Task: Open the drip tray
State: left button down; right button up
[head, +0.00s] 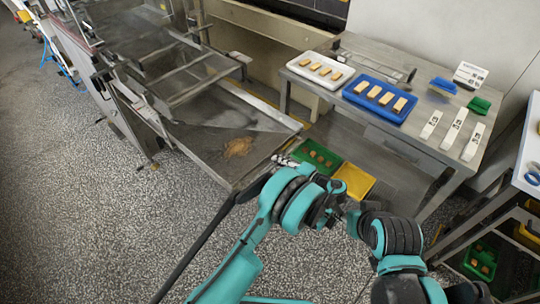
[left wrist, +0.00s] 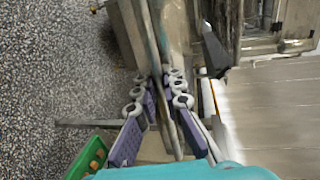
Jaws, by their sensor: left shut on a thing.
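The drip tray (head: 205,143) is a wide, shallow grey metal tray with a brown smear on its floor. It sits low at the front of the enrober in the head view, and its right end reaches out toward my left arm. My left gripper (head: 284,161) is at the tray's near right edge. In the left wrist view its purple-padded fingers (left wrist: 166,88) are closed on a thin metal edge of the tray. My right arm (head: 390,232) is bent at the lower right, and its fingers cannot be made out clearly.
A steel table (head: 405,145) at the right holds a white tray (head: 303,76), a blue tray (head: 360,99) and white labelled strips. A green crate (head: 318,150) and a yellow crate (head: 354,181) stand low beside the drip tray's end. The speckled floor (head: 90,220) at the left is clear.

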pick_arm(q)
jog(key=shift+s+d, duration=0.2)
jog(key=shift+d, duration=0.05)
jog(key=c, duration=1.9)
grip_release()
